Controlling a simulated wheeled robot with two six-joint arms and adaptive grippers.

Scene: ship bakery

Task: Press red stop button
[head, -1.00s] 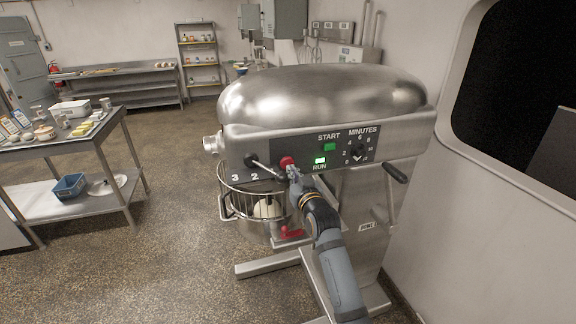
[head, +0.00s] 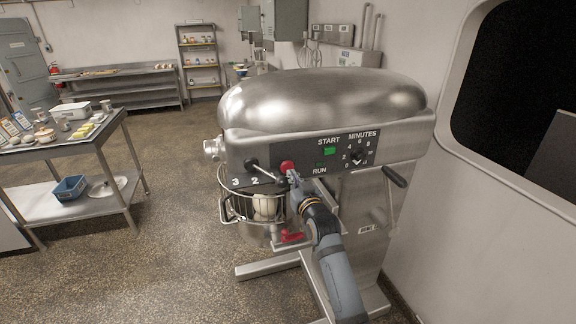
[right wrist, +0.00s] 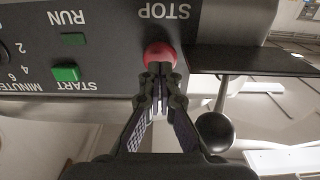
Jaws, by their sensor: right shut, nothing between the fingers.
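The red stop button (head: 287,166) is on the front panel of the large steel mixer (head: 320,98). In the right wrist view the red button (right wrist: 160,54) sits below the upside-down word STOP. My right gripper (head: 293,176) is shut and empty, with its fingertips at the button. In the right wrist view the fingertips (right wrist: 160,70) overlap the button's lower edge and appear to touch it. How far the button is pushed in cannot be told. The RUN light (head: 320,163) is dark. My left gripper is not in view.
A black-knobbed lever (head: 251,162) is beside the button; its knob also shows in the right wrist view (right wrist: 215,130). The green start button (head: 329,151) is to the right. The wire-guarded bowl holds pale dough (head: 265,207). A wall stands close on the right.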

